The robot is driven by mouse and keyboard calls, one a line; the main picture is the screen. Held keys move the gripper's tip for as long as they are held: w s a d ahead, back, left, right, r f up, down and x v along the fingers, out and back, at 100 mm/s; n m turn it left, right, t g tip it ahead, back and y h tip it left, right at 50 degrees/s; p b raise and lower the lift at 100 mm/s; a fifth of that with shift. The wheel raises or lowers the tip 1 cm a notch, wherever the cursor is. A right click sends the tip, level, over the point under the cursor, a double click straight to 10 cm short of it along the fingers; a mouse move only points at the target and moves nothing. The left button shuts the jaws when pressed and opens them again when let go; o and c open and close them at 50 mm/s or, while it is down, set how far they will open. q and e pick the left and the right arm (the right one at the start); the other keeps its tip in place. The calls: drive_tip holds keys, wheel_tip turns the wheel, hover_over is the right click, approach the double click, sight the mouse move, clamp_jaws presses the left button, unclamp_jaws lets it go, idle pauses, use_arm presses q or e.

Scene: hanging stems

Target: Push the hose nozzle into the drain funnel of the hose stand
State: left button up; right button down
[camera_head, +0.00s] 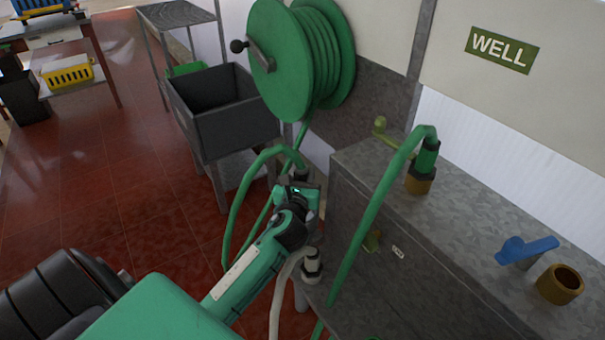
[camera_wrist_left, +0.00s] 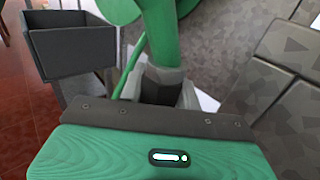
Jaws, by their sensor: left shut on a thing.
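My left gripper (camera_head: 304,188) is shut on the dark end piece of a green hose, which I take for the hose nozzle (camera_head: 301,172). It is beside the left end of the grey metal cabinet. In the left wrist view, the green hose (camera_wrist_left: 160,35) runs into a dark piece (camera_wrist_left: 158,82) between the fingertips (camera_wrist_left: 160,95). The nozzle's tip is hidden. A pale and dark fitting (camera_head: 312,263) with a white hose stands below the gripper, low beside the cabinet. I cannot tell which part is the drain funnel. My right gripper is out of view.
The grey cabinet (camera_head: 440,240) carries a brass socket (camera_head: 419,183) with another green hose end in it, a blue valve handle (camera_head: 527,249) and an open brass socket (camera_head: 561,284). A green reel (camera_head: 285,60) and dark bin (camera_head: 225,115) stand behind.

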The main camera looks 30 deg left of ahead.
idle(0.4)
use_arm(q)
drive_tip(key=shift+f+b, duration=1.8)
drive_tip(key=shift+f, duration=1.5)
drive_tip(key=shift+f, duration=0.25)
drive_tip(key=o, duration=1.1)
drive_tip(key=shift+s, duration=0.1)
drive_tip(key=v, duration=1.3)
drive_tip(key=shift+s+d+p, duration=0.15)
drive_tip(key=shift+s+p, duration=0.15)
